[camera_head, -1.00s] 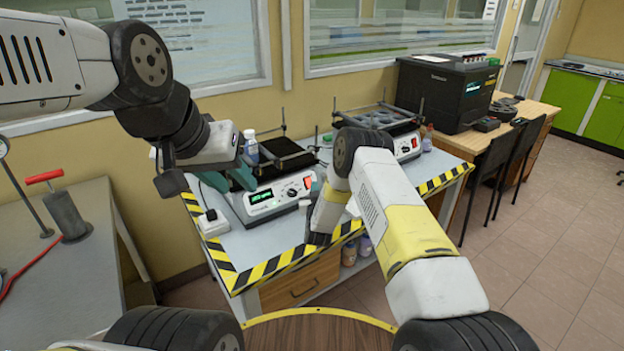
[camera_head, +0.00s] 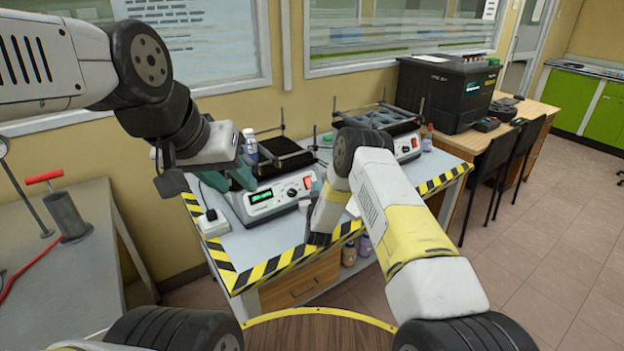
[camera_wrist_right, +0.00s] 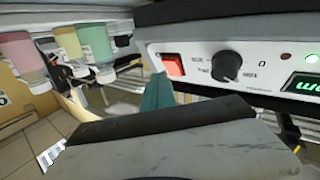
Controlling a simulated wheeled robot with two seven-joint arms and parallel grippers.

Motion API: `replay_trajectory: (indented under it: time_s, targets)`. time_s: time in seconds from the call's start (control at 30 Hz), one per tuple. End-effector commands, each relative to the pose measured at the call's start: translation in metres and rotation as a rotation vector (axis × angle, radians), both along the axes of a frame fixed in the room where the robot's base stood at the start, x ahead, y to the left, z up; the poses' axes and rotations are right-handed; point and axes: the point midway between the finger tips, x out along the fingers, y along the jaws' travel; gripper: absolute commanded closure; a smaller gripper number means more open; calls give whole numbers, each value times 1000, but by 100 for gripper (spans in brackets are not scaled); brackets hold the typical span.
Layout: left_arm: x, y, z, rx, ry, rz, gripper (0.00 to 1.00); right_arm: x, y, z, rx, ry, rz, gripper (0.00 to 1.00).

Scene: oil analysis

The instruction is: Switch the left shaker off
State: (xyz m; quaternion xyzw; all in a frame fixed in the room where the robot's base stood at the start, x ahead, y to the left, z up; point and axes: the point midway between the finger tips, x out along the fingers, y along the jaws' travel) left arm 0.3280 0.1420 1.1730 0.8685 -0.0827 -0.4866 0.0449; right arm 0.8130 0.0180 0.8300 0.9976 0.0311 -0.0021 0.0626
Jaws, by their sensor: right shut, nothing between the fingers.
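The left shaker (camera_head: 275,199) stands on the table, a white box with a black top platform, a knob and a lit green display. Its red switch (camera_head: 308,182) is at the right end of the front panel. In the right wrist view, which is upside down, the red switch (camera_wrist_right: 173,66) and knob (camera_wrist_right: 226,66) show close up. My right gripper (camera_wrist_right: 157,92) is shut and empty, its teal tip just beside the red switch; I cannot tell if they touch. My left gripper (camera_head: 230,180) has its teal fingers apart, at the shaker's left side.
A second shaker (camera_head: 406,145) stands behind to the right. A bottle (camera_head: 250,148) is behind the left gripper, and a white socket box (camera_head: 212,224) is at the table's left. Jars (camera_wrist_right: 95,45) sit on the lower shelf. Striped tape (camera_head: 270,267) edges the table.

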Motion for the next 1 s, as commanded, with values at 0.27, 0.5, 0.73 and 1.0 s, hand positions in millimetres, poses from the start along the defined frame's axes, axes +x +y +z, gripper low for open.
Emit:
replay_trajectory:
  time_s: [0.27, 0.5, 0.73, 1.0]
  targets:
    - [0, 0, 0, 0, 0, 0, 64, 1, 1, -1, 0, 0, 0, 100]
    - [0, 0, 0, 0, 0, 0, 64, 6, 4, -5, 0, -1, 0, 100]
    - [0, 0, 0, 0, 0, 0, 64, 6, 4, -5, 0, 0, 0, 100]
    - [0, 0, 0, 0, 0, 0, 64, 7, 5, -6, 0, 0, 0, 100]
